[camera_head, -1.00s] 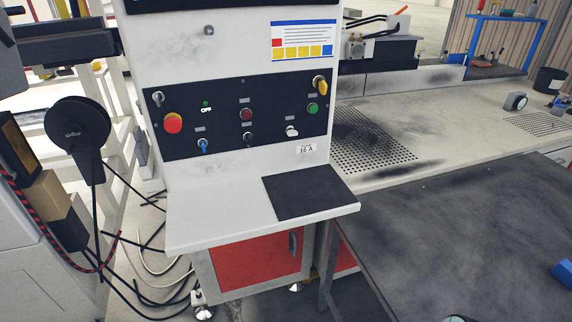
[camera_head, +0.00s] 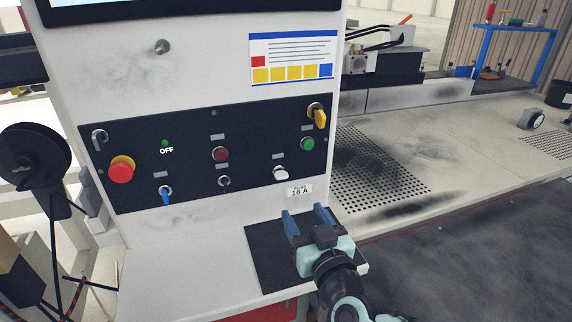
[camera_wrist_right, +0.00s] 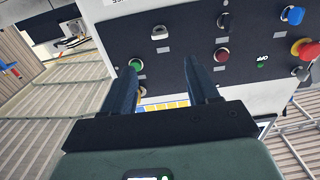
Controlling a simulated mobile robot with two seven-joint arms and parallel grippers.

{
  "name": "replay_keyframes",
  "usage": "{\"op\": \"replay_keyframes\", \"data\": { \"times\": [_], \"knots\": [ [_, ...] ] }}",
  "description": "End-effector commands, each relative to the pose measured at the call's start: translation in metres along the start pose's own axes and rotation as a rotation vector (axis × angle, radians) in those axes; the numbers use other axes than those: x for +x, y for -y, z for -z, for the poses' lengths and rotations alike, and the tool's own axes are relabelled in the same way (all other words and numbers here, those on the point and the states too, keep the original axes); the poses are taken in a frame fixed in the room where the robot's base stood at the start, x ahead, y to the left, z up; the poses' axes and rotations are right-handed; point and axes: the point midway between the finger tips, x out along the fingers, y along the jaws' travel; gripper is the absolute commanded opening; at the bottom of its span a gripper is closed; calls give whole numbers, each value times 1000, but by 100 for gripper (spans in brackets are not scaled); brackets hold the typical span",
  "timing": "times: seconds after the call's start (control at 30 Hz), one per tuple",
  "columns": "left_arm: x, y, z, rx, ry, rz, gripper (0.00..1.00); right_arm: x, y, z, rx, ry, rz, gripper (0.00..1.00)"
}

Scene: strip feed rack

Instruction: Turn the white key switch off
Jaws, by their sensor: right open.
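The white key switch (camera_head: 281,173) sits in the lower right of the black control panel (camera_head: 120,196), its handle lying roughly sideways. It also shows near the top middle of the right wrist view (camera_wrist_right: 160,32). My right gripper (camera_head: 305,213) is open and empty, below and slightly right of the white switch, over the dark mat on the shelf. It is apart from the switch. In the right wrist view its two fingers (camera_wrist_right: 161,70) point toward the panel. My left gripper is not in view.
Close by are a green button (camera_head: 307,144), a yellow key switch (camera_head: 318,116), a black switch (camera_head: 224,181), a blue switch (camera_head: 165,194) and a red button (camera_head: 220,154). A red mushroom button (camera_head: 121,170) is at left, beside a lit OFF sign (camera_head: 166,150). The shelf (camera_head: 190,270) juts out below.

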Motion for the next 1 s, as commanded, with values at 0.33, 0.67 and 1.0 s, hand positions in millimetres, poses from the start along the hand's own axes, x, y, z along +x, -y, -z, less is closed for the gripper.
{"op": "replay_keyframes", "data": {
  "times": [0.33,0.67,1.0],
  "knots": [
    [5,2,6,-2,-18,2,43,41,1,-1,1,0,1,60],
    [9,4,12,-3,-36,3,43,104,0,-1,1,0,0,60],
    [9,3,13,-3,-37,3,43,133,0,0,0,0,0,60]
  ]
}}
